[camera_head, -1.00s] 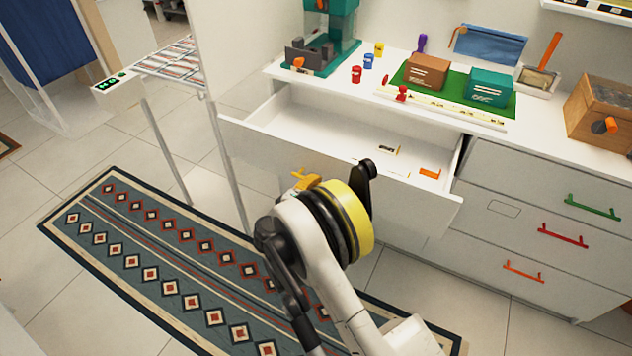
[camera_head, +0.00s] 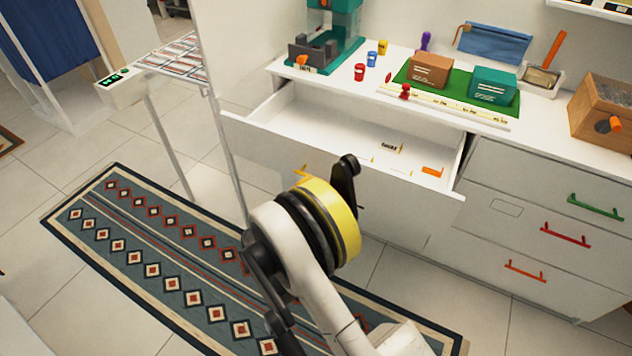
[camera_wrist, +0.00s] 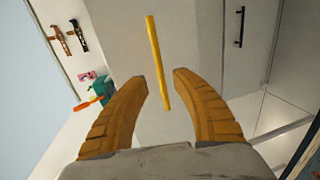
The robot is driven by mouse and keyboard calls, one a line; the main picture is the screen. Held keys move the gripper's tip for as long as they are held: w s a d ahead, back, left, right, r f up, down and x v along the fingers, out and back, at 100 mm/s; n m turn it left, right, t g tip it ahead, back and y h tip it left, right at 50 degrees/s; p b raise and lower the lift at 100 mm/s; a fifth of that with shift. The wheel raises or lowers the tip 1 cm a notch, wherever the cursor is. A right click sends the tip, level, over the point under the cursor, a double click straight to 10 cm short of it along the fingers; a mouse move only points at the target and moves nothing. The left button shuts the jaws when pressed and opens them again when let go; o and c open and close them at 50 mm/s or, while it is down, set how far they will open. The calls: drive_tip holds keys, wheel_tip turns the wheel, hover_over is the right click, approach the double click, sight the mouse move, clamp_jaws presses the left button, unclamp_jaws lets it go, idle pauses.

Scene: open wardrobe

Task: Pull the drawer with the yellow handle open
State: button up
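The white top drawer (camera_head: 270,146) of the left cabinet section stands pulled out, its inside visible in the head view. In the wrist view the yellow handle (camera_wrist: 154,48) is a straight thin bar on a pale front panel (camera_wrist: 192,60). My gripper (camera_wrist: 160,78) is open, with one finger on each side of the handle's near end. Gaps show between the bar and both fingers, so it is not clamped. In the head view my wrist hides most of the gripper; a small yellow piece (camera_head: 301,172) shows at the drawer front, handle or finger unclear.
Small items, including an orange one (camera_head: 432,171), lie in the drawer. Closed drawers with green (camera_head: 596,207), red (camera_head: 566,235) and orange handles (camera_head: 525,271) are at right. The counter (camera_head: 480,133) holds boxes and figures. A glass-like panel edge (camera_head: 222,150) stands left; a patterned rug (camera_head: 150,262) lies below.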

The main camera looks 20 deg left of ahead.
drive_tip(key=v, duration=0.6)
drive_tip(key=shift+s, duration=0.15)
drive_tip(key=w+d+r+m+g+h, duration=0.1)
drive_tip(key=w+d+r+m+g, duration=0.25)
drive_tip(key=d+r, duration=0.7)
drive_tip(key=w+d+r+m+g+h, duration=0.1)
drive_tip(key=w+d+r+m+g, duration=0.45)
drive_tip(key=d, duration=0.85)
drive_tip(key=s+d+r+t, duration=0.2)
drive_tip(key=s+d+r, duration=0.25)
drive_tip(key=d, duration=0.45)
drive_tip(key=s+d+r+m+y, duration=0.1)
drive_tip(key=s+d+m, duration=0.3)
drive_tip(key=s+d, duration=0.3)
drive_tip(key=s+d+r+m+g+y, duration=0.1)
drive_tip(key=s+d+m+y, duration=0.1)
drive_tip(key=s+d+m, duration=0.2)
drive_tip(key=s+d, duration=0.3)
drive_tip(key=s, duration=0.4)
drive_tip(key=shift+s+r+g, duration=0.2)
drive_tip(key=shift+r+g, duration=0.05)
drive_tip(key=shift+g, duration=0.05)
